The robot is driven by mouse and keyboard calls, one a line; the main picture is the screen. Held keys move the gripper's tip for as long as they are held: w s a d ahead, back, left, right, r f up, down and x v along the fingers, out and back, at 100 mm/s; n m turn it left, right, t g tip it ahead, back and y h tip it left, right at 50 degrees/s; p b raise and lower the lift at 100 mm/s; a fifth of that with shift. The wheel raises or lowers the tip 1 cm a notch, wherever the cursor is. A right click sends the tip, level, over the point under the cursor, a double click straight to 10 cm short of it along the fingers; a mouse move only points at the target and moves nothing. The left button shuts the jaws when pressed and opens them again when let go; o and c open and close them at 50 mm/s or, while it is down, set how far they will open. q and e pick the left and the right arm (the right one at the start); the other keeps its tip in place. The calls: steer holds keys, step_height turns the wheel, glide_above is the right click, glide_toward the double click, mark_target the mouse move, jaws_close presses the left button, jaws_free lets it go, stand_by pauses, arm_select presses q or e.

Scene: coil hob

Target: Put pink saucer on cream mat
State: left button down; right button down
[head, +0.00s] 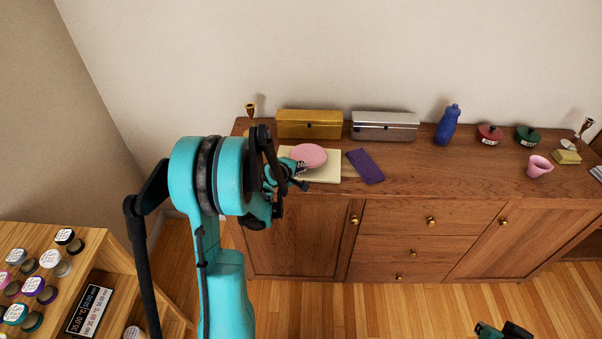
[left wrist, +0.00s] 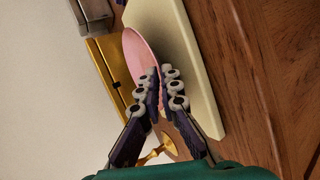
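The pink saucer (head: 309,155) is over the cream mat (head: 322,175), which lies on the wooden cabinet top. My left gripper (head: 297,173) is at the saucer's near-left edge. In the left wrist view the fingers (left wrist: 161,91) are closed about the rim of the pink saucer (left wrist: 147,54), with the cream mat (left wrist: 190,70) right beside it. I cannot tell whether the saucer touches the mat. Part of the mat is hidden by the saucer and gripper. A teal and black part of my right arm (head: 503,330) shows at the bottom edge; its fingers cannot be made out.
A purple cloth-like slab (head: 365,166) lies just right of the mat. A gold box (head: 309,123) and a silver box (head: 384,125) stand behind. A blue bottle (head: 447,125) and pink cup (head: 539,166) stand farther right. The cabinet top between slab and cup is clear.

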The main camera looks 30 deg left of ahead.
arm_select(q)
steer(key=shift+f, duration=0.55)
steer(key=shift+f, duration=0.2)
steer(key=c, duration=2)
jaws_free()
steer(key=shift+r, duration=0.1)
